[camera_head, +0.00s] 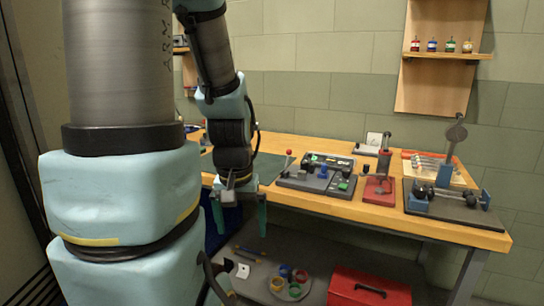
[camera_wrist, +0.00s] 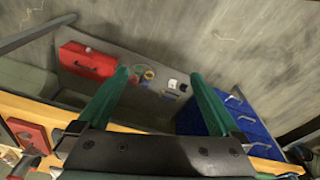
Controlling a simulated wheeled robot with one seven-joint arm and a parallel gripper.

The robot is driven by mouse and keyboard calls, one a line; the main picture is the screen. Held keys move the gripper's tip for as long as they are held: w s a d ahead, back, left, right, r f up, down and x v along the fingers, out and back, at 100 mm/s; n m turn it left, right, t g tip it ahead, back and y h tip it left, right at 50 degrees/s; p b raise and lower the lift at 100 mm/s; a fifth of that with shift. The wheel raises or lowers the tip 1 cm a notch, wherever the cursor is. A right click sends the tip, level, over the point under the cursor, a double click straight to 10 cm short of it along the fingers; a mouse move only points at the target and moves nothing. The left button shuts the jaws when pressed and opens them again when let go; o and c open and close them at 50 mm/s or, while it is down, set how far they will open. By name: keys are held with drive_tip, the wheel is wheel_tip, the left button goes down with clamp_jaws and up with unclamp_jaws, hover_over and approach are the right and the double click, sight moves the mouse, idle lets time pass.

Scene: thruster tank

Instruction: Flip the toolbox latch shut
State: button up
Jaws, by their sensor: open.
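A red toolbox (camera_head: 370,288) with a dark handle on its lid sits on the grey lower shelf under the workbench, at the bottom right of the head view. It also shows in the wrist view (camera_wrist: 88,61) at the upper left. Its lid looks down; the latch is too small to make out in either view. My gripper (camera_head: 241,230) points down in front of the bench's front edge, left of the toolbox and apart from it. In the wrist view its two green fingers (camera_wrist: 159,76) are spread wide with nothing between them.
The wooden workbench (camera_head: 330,207) overhangs the lower shelf (camera_head: 335,262). A round tray with several coloured rings (camera_head: 284,271) lies on the shelf, left of the toolbox. Various devices stand on the bench top.

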drive_tip(key=shift+c, duration=0.2)
